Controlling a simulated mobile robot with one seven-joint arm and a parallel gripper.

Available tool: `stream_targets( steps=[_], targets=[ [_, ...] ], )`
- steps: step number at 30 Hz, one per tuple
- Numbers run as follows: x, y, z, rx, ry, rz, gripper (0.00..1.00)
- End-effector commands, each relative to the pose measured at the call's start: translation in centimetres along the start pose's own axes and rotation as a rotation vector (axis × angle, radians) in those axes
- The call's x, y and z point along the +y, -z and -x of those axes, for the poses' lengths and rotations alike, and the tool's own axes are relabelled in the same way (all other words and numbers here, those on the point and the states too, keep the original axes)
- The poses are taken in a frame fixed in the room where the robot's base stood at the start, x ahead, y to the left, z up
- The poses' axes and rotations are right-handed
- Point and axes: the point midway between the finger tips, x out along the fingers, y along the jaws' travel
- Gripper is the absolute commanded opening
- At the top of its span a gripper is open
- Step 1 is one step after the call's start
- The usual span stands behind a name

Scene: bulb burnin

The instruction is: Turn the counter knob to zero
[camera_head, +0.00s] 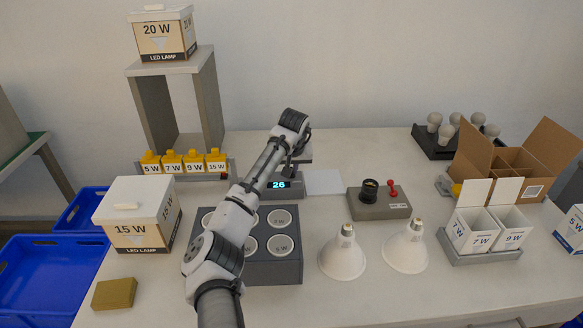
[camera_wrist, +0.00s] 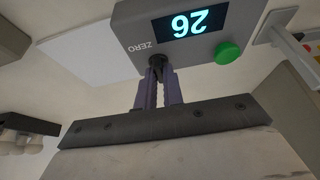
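The counter (camera_head: 285,192) is a grey box with a lit display reading 26 in the head view. In the wrist view the counter (camera_wrist: 235,15) appears upside down, with the display reading 26, the word ZERO and a green button (camera_wrist: 227,52). The small dark counter knob (camera_wrist: 157,61) sits by the word ZERO. My gripper (camera_wrist: 159,72) has its two purple fingers close together, with the tips on both sides of the knob, and appears shut on it. In the head view my arm hides the gripper's fingers and the knob.
A grey block with round-holed sockets (camera_head: 272,268) stands in front of the counter, under my arm. A white plate (camera_head: 324,182) lies right of the counter. A grey box with a red lever (camera_head: 379,207) and two large bulbs (camera_head: 343,258) stand farther right. A 15 W box (camera_head: 137,215) stands left.

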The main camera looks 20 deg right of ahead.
Motion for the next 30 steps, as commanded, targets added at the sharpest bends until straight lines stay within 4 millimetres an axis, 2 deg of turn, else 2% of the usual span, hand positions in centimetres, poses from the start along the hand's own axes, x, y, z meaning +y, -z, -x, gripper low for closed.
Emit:
stream_targets(
  steps=[14,20,30],
  targets=[
    [-0.02,0.01,0.09,-0.002,-0.026,-0.057,0.00],
    [-0.08,0.06,0.17,-0.003,-0.077,-0.175,0.00],
    [-0.26,0.14,0.10,-0.002,-0.197,-0.465,0.00]
  ],
)
